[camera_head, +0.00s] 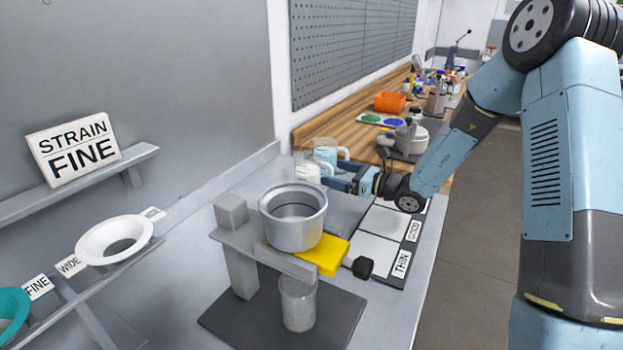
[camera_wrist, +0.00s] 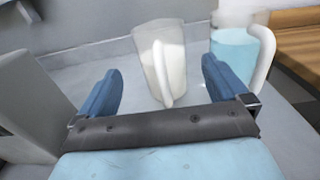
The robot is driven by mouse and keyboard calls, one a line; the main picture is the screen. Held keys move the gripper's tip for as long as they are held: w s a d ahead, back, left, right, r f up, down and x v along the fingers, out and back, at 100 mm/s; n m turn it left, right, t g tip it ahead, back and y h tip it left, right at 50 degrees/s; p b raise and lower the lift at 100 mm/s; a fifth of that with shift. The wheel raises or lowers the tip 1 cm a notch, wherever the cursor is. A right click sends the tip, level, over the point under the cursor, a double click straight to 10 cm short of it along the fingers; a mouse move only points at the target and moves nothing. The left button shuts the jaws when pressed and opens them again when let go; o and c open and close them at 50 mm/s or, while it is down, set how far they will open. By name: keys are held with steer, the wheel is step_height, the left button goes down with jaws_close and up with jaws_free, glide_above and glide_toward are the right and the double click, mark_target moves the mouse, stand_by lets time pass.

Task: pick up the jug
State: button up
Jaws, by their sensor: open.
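Two clear jugs stand side by side at the back of the grey bench. The jug with white contents (camera_wrist: 152,50) is ahead of my gripper (camera_wrist: 161,68) in the wrist view, its white handle facing me. My gripper is open, with one blue finger to each side of this jug, and I cannot tell how far the fingers reach along it. The jug with light blue contents (camera_wrist: 233,52) stands to the right, outside the fingers. In the head view the white-filled jug (camera_head: 307,169) and the blue-filled jug (camera_head: 325,151) are partly hidden; my gripper (camera_head: 335,180) is beside them.
A metal pot (camera_head: 293,225) sits on a grey stand with a yellow block (camera_head: 325,256) and a cup (camera_head: 298,305) below. Labelled pads (camera_head: 378,240) lie to the right. A wooden bench (camera_head: 355,130) with an orange bin (camera_head: 390,102) lies beyond.

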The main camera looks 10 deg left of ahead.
mark_target(320, 169)
steer(key=shift+x, duration=3.45)
steer(key=shift+w+f, duration=0.1)
steer(key=shift+c, duration=0.3)
steer(key=c, duration=1.2)
